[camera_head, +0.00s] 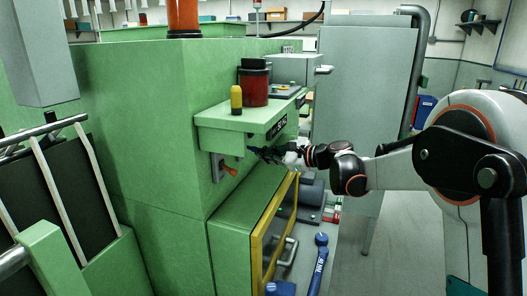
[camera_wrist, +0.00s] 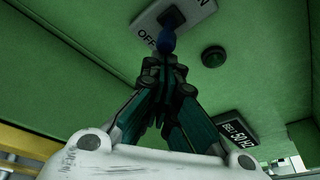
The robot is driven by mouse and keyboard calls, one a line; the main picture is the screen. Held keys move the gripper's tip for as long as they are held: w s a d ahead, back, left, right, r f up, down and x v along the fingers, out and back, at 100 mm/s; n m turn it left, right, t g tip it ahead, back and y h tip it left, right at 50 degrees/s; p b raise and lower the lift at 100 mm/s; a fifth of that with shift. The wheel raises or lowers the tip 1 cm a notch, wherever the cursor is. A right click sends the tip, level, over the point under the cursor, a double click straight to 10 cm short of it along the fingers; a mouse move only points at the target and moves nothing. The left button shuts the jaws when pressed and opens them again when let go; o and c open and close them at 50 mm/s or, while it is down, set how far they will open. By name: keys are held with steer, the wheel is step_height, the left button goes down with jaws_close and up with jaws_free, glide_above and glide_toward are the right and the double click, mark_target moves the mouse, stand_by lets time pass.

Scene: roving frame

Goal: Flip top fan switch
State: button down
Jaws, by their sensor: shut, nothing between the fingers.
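In the wrist view a switch plate (camera_wrist: 203,10) marked OFF and, partly cut off, what looks like ON is set in a green panel. Its toggle (camera_wrist: 168,40) has a dark blue tip. My gripper (camera_wrist: 163,68) is shut and empty, its fingertips just below the toggle tip in the picture; I cannot tell whether they touch. In the head view my gripper (camera_head: 257,152) is at the green machine's face, below a jutting green box. The switch cannot be made out there. Whether this is the top fan switch cannot be read.
A round dark green button (camera_wrist: 213,57) and a black label (camera_wrist: 238,138) sit beside the switch. An orange-handled lever (camera_head: 228,168) is left of my gripper. A red container (camera_head: 254,88) and yellow bottle (camera_head: 236,100) stand above. A yellow-framed door (camera_head: 262,240) is below.

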steer(key=r+h+p, duration=0.1)
steer(key=r+g+h+p, duration=0.1)
steer(key=p, duration=0.1)
steer(key=shift+s+d+r+h, duration=0.1)
steer(key=shift+d+h, duration=0.15)
steer(key=shift+h, duration=0.15)
steer(key=shift+r, duration=0.1)
steer(key=shift+r+p, duration=0.5)
steer(key=shift+r, duration=0.2)
